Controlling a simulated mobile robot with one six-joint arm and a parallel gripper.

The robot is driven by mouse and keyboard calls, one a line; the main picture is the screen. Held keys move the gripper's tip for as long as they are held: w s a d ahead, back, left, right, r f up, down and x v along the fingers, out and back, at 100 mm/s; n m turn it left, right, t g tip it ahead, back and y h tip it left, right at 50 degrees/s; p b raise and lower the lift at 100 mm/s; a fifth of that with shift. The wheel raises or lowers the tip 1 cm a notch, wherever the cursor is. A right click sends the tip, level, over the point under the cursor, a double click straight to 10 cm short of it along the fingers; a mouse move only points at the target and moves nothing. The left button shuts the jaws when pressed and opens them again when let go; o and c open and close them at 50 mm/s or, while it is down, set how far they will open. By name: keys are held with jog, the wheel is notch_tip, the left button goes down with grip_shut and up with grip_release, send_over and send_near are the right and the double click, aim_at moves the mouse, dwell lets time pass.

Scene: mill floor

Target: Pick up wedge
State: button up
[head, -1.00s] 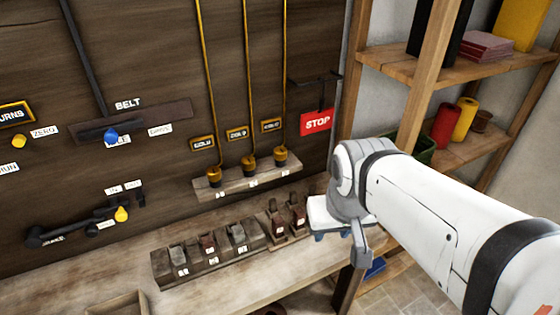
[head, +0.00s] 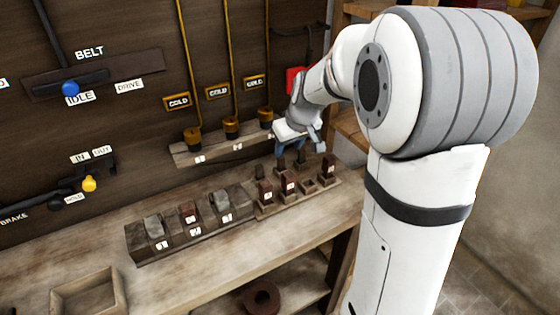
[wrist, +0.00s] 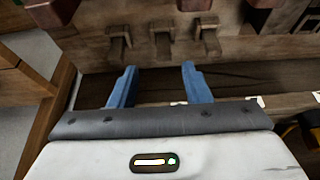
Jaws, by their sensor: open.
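No block is clearly marked as the wedge, so I cannot tell which it is. Small dark red-brown blocks (head: 289,182) stand in a wooden rack (head: 270,212) on the bench. They partly show at the top of the wrist view (wrist: 193,4).
A ledge with gold-coloured pots (head: 232,127) is on the wall left of my gripper. A red sign (head: 295,80) is partly hidden behind my arm. An empty wooden tray (head: 88,292) sits at the front left; bare bench top lies between.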

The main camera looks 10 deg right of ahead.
aim_at(281, 157)
jog(key=x, duration=0.7)
jog(key=shift+w+a+p, duration=0.3)
jog(key=shift+w+a, duration=0.05)
jog(key=shift+w, duration=0.05)
jog(key=shift+c, duration=0.5)
grip_shut()
